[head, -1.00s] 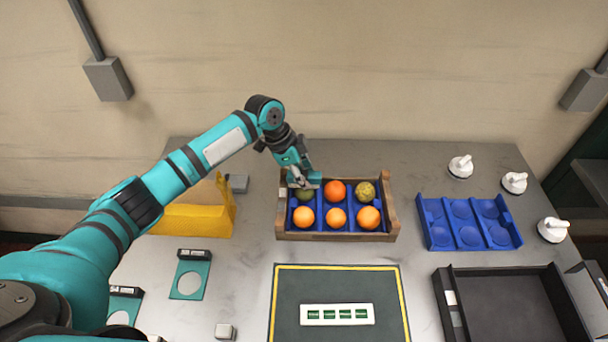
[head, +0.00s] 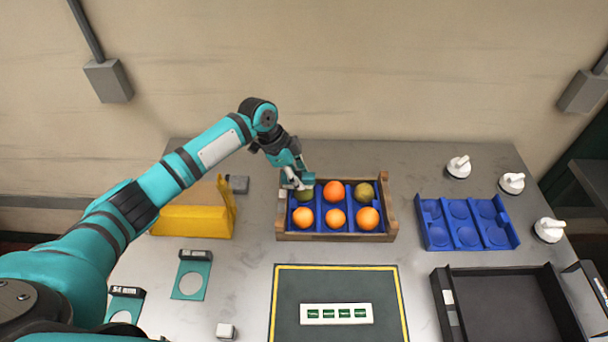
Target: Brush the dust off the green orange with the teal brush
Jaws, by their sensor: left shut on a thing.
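The wooden crate (head: 335,237) stands at the middle of the table with a blue divided insert. A green orange (head: 304,195) sits in its back left compartment, partly hidden by my left gripper (head: 297,181). Another dull green-brown orange (head: 364,191) sits in the back right compartment. The gripper points down just above the back left orange. It is shut on the teal brush (head: 307,178), which is small and mostly hidden. I cannot tell whether the bristles touch the orange. My right gripper is out of view.
Several plain oranges (head: 333,191) fill the other compartments. A blue tray (head: 463,246) and a black tray (head: 440,300) are at right, near white-handled objects (head: 459,167). A yellow holder (head: 190,222) is at left. A dark mat (head: 335,280) lies in front.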

